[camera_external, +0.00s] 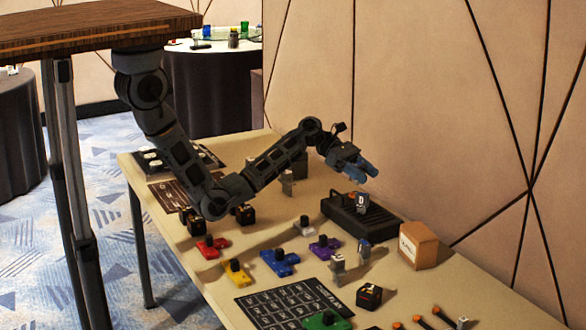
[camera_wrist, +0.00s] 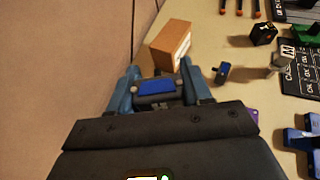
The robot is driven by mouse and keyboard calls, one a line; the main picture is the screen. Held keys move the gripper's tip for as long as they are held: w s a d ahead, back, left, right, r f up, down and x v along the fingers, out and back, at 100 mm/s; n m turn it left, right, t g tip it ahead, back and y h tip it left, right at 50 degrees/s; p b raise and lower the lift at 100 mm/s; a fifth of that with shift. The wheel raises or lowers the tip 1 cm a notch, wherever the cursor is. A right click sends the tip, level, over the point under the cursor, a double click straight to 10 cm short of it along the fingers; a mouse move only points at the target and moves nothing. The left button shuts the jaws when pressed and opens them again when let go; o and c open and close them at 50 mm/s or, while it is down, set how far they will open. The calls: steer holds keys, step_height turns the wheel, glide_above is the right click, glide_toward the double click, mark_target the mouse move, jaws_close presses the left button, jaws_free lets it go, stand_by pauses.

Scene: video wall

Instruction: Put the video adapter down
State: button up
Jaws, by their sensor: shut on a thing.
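My gripper (camera_external: 366,170) hangs above the black slotted box (camera_external: 358,216) near the wall side of the table. In the wrist view its blue fingers (camera_wrist: 158,84) are shut on a grey block with a blue face, which I take as the video adapter (camera_wrist: 155,88). The outside view does not show the held piece clearly. A small grey block marked D (camera_external: 362,202) shows just below the fingers, at the black box; I cannot tell whether it touches the box.
A cardboard box (camera_external: 417,246) stands right of the black box, with a small blue-topped block (camera_external: 364,249) and grey block (camera_external: 337,266) nearby. Coloured pieces, including a blue one (camera_external: 280,262), lie along the table's middle. A black lettered board (camera_external: 285,305) lies in front.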

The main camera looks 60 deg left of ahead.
steer(key=w+a+f, duration=0.2)
steer(key=a, duration=0.1)
steer(key=w+a+f+b, duration=0.1)
steer(key=w+a+f, duration=0.1)
steer(key=a, duration=0.1)
steer(key=w+a+f, duration=0.2)
steer(key=a, duration=0.1)
steer(key=shift+w+a+f+b, duration=0.1)
steer(key=shift+a+f+b, duration=0.2)
steer(key=shift+f+b, duration=0.05)
steer(key=shift+f, duration=2)
steer(key=shift+f, duration=0.15)
steer(key=o, duration=1)
steer(key=shift+o, duration=0.2)
steer(key=v, duration=1.2)
steer(key=shift+r, duration=0.25)
steer(key=shift+w, duration=0.1)
